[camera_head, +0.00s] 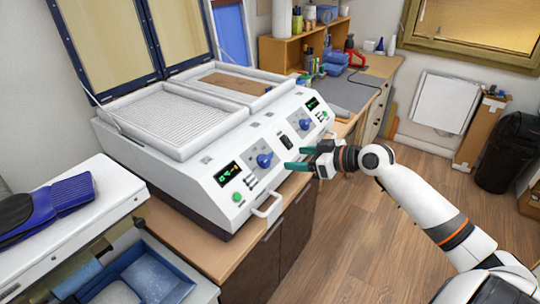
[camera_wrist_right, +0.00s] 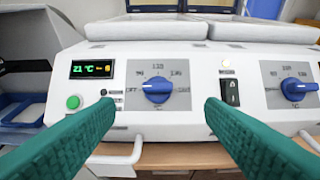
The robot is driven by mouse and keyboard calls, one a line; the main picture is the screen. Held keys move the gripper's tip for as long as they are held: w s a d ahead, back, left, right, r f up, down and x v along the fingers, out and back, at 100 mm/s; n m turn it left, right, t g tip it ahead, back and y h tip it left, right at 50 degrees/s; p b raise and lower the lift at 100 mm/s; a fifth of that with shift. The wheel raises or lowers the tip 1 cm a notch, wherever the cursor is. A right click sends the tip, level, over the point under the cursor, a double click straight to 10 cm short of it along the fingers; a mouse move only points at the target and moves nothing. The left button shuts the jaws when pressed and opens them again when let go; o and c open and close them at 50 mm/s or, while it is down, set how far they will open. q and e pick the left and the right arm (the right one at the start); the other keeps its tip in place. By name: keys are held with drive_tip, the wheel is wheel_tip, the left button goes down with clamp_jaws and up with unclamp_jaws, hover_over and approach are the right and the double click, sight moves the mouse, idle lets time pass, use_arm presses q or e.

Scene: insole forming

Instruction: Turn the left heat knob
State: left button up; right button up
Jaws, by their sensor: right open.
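The left heat knob (camera_head: 264,160) is a blue knob on a grey dial plate, on the front panel of a white two-bed heating machine (camera_head: 188,178). My right gripper (camera_head: 301,159) has green fingers. It is open and empty, in front of the panel and a little right of the left knob in the head view, apart from it. In the right wrist view its fingers (camera_wrist_right: 160,125) spread to both sides below the knob. My left gripper is not in view.
A second blue knob (camera_wrist_right: 298,88) is at the right of the panel, past a black switch (camera_wrist_right: 230,93). A green display (camera_wrist_right: 92,69) reads 21 °C above a green button (camera_wrist_right: 74,102). White handles (camera_head: 268,206) stick out in front.

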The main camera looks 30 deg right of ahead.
sight(268, 158)
drive_tip(key=p+x, duration=0.3)
drive_tip(key=x, duration=0.6)
drive_tip(key=shift+a+r, duration=0.15)
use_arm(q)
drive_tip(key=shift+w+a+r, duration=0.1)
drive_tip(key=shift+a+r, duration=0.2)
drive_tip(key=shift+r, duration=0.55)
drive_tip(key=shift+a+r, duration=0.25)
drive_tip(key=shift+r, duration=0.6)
use_arm(e)
drive_tip(key=shift+w+a+f, duration=0.2)
drive_tip(key=shift+w+f, duration=0.1)
